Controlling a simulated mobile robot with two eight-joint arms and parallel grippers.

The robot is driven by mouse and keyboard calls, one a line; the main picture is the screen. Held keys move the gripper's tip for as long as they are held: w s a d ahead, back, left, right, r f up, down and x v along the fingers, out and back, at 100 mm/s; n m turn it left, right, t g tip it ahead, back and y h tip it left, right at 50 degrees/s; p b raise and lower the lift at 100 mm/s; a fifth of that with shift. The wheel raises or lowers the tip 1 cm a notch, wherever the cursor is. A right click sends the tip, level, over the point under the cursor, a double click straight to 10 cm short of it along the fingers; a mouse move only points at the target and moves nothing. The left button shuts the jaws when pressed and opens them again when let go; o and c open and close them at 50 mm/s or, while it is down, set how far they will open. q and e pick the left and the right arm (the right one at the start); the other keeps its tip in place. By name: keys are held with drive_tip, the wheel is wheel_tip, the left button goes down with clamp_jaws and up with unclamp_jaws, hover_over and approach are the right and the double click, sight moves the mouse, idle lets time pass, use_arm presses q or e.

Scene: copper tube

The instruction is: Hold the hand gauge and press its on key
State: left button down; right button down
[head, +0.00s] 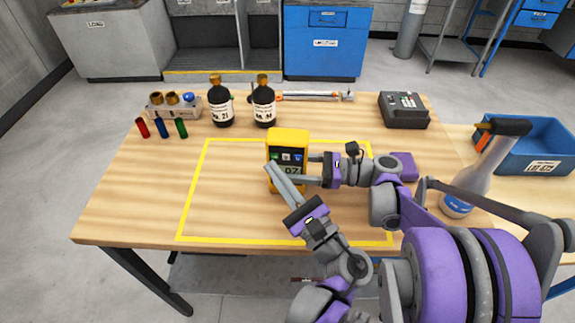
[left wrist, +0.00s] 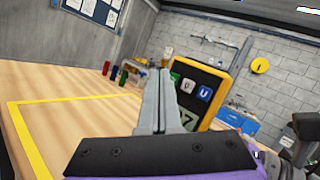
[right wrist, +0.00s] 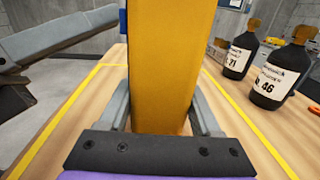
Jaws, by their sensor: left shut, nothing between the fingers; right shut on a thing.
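The hand gauge (head: 287,137) is a yellow upright block with a dark face, a row of keys and a display. My right gripper (head: 313,168) is shut on its sides from the right; the yellow body (right wrist: 165,60) fills the space between the fingers in the right wrist view. My left gripper (head: 269,167) is shut and empty, its tips in front of the gauge's left side. In the left wrist view its fingers (left wrist: 158,75) partly cover the gauge's left side and a green key. A grey key (left wrist: 188,86) and a blue key (left wrist: 205,94) show clearly. Contact cannot be told.
A yellow outline (head: 195,190) marks the table around the gauge. A spray bottle (head: 462,195) and blue bin (head: 543,150) are at right. The left table area is clear.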

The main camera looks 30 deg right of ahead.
drive_tip(key=shift+f, duration=0.15)
use_arm(q)
drive_tip(key=s+a, duration=0.3)
drive_tip(key=s, duration=0.2)
drive_tip(key=shift+a, duration=0.25)
drive_tip(key=shift+w, duration=0.1)
use_arm(e)
unclamp_jaws()
drive_tip(key=shift+d, duration=0.1)
